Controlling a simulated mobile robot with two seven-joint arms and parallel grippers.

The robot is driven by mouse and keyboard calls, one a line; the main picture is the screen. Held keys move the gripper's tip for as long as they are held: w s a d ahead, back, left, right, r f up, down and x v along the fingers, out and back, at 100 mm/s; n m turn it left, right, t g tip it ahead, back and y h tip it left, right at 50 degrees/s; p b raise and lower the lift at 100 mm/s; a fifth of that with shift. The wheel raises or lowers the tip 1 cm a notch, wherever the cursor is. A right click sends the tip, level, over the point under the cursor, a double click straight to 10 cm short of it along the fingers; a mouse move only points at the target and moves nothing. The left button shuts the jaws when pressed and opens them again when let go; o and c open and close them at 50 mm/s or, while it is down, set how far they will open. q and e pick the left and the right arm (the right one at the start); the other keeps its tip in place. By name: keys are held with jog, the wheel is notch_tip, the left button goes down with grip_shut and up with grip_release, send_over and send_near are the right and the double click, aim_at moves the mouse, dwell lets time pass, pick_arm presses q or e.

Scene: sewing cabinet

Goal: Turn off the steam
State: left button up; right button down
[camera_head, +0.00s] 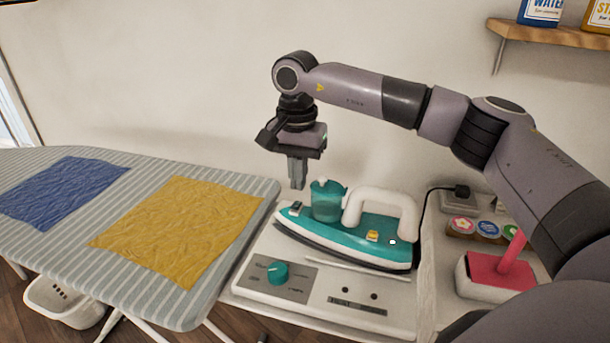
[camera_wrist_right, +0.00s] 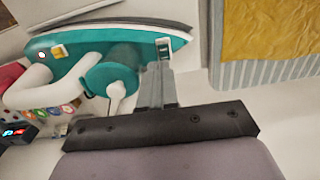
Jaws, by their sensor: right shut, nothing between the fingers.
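The teal and white iron (camera_head: 345,240) rests on its white base station (camera_head: 330,290) to the right of the ironing board. It has a teal tank near its front, a small sliding switch (camera_head: 296,207) at its tip and a yellow button (camera_head: 372,236) near the back. The base has a teal knob (camera_head: 278,272) on a grey panel. My right gripper (camera_head: 297,187) is shut and empty, pointing down above the iron's front end. In the wrist view its fingertips (camera_wrist_right: 158,65) are close to the switch (camera_wrist_right: 163,48); contact cannot be told. My left gripper is out of view.
The striped ironing board (camera_head: 140,215) carries a blue cloth (camera_head: 65,190) and a yellow cloth (camera_head: 180,225). A shelf (camera_head: 555,35) is at upper right. A basket (camera_head: 65,300) sits below.

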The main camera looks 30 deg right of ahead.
aim_at(297, 206)
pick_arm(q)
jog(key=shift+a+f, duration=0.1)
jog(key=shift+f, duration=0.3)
pick_arm(e)
notch_tip(297, 206, up, 10)
jog(key=shift+f, duration=0.15)
pick_arm(q)
jog(key=shift+b, duration=0.3)
pick_arm(e)
jog(key=shift+a, duration=0.1)
